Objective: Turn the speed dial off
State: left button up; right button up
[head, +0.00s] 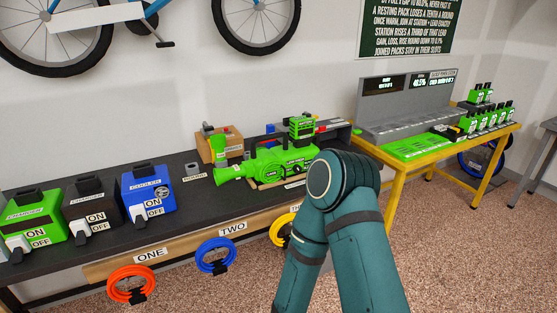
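A green blower-like tool (262,164) lies on the dark workbench (110,215), with its nozzle to the left. A battery pack (301,127) sits on top of it. A small dark round part shows on its side near my arm; I cannot tell whether it is the speed dial or how it is set. A bent teal arm of mine rises from the bottom and hides the bench just right of the tool. Neither gripper shows.
Green, dark and blue boxes (148,188) with ON/OFF labels stand at the bench's left. Coloured cable coils (216,256) hang along its front. A yellow table (405,160) with a grey station and several green packs stands right.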

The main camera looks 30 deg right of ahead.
aim_at(297, 168)
jog(key=i+l, duration=0.1)
jog(key=i, duration=0.6)
jog(key=i+z, duration=0.1)
jog(key=z, duration=0.25)
jog(key=i+z, duration=0.1)
jog(key=z, duration=0.25)
jog(key=i+z, duration=0.1)
jog(key=z, duration=0.3)
